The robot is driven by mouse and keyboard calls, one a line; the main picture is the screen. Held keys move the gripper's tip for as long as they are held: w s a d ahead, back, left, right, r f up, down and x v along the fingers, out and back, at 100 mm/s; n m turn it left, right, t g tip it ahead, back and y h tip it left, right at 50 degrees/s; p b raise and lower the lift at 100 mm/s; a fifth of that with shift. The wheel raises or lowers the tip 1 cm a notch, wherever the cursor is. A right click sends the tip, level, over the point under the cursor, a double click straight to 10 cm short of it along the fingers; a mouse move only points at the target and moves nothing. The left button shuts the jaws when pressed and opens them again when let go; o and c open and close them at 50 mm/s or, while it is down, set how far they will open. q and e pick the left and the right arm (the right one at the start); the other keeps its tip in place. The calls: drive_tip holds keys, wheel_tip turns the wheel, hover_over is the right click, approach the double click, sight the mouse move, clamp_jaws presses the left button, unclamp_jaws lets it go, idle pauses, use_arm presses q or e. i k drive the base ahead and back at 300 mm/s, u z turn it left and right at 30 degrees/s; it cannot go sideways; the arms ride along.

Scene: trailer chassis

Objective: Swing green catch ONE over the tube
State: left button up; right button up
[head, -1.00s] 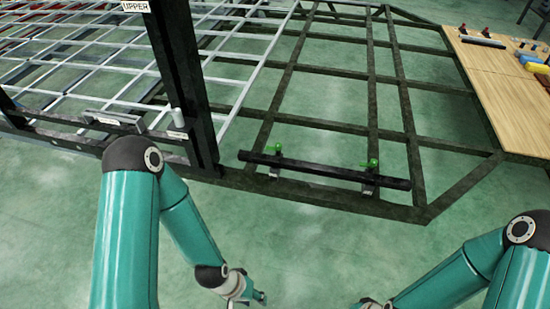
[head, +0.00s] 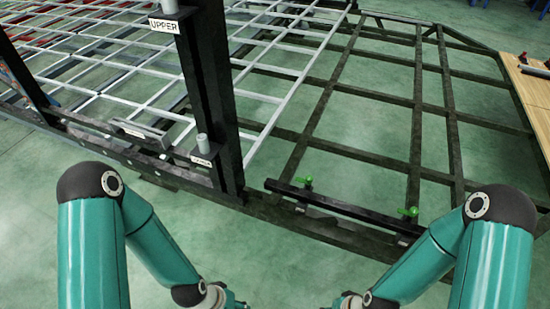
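A black tube (head: 340,207) lies along the near edge of the dark trailer frame, right of the upright post. Two small green catches stand by it: one near its left end (head: 307,182) and one near its right end (head: 409,212). No numbers can be read on them, so I cannot tell which is ONE. My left gripper (head: 234,302) is at the bottom edge, below and left of the tube. My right gripper (head: 335,303) is at the bottom edge, below the tube. Both are apart from the catches, and their fingers are cut off or too small to judge.
A black post (head: 212,95) with an UPPER label (head: 164,25) rises left of the tube. A light metal grid (head: 110,75) fills the left. A wooden board (head: 533,90) is at the right edge. Open green floor shows between the frame bars.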

sight(308, 180)
drive_tip(key=u, duration=0.35)
drive_tip(key=i, duration=1.3)
drive_tip(key=u, duration=0.1)
